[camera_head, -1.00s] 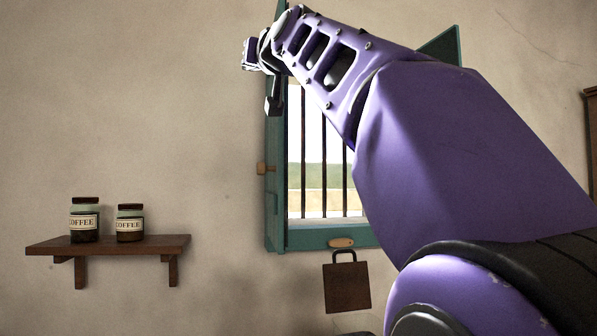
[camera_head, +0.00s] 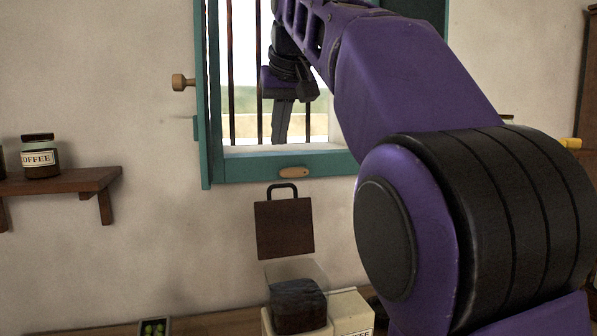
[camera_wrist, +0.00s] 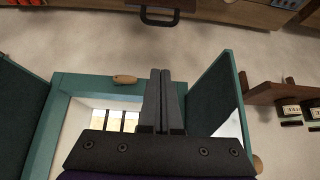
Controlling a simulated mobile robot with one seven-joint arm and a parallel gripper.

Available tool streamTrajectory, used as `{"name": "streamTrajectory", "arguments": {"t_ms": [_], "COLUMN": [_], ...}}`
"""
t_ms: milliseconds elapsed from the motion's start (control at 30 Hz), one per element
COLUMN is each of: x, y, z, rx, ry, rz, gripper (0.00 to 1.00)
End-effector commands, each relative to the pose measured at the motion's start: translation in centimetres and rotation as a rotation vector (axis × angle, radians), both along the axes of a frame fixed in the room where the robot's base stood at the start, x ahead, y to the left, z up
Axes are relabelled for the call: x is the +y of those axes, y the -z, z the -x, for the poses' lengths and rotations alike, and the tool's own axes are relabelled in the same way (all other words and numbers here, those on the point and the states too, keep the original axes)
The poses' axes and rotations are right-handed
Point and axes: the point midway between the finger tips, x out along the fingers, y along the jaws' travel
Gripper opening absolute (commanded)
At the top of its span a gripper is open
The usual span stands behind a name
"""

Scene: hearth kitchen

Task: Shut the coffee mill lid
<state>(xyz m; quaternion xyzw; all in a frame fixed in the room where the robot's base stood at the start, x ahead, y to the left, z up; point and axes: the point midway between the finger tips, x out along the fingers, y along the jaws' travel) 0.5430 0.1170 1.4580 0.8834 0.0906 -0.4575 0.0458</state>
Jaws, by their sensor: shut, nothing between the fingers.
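The coffee mill (camera_head: 350,313) stands at the bottom of the head view, cream-coloured, with a clear hopper (camera_head: 297,290) holding something dark. Its lower part is cut off by the frame. The brown square lid (camera_head: 284,228) with a dark loop handle stands upright, open, above the back of the hopper. In the wrist view the lid's handle (camera_wrist: 158,20) shows at the top edge. My gripper (camera_head: 281,142) is shut and empty, fingers pointing down, in front of the window and above the lid, apart from it. The shut fingers also show in the wrist view (camera_wrist: 165,72).
A teal-framed window (camera_head: 285,167) with bars and open shutters is behind my gripper. A wall shelf (camera_head: 75,181) with a coffee jar (camera_head: 40,157) is at left. A small dark tray (camera_head: 154,328) with green items lies left of the mill.

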Motion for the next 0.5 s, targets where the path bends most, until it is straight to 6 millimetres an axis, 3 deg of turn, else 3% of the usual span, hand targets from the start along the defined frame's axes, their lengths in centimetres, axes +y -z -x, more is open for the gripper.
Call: {"name": "streamTrajectory", "arguments": {"t_ms": [267, 500], "x": [-0.1, 0.4], "y": [2.1, 6.3], "z": [-0.4, -3.1], "rx": [0.044, 0.045], "ry": [0.008, 0.01], "rz": [0.01, 0.011], "gripper": [0.0, 0.0]}}
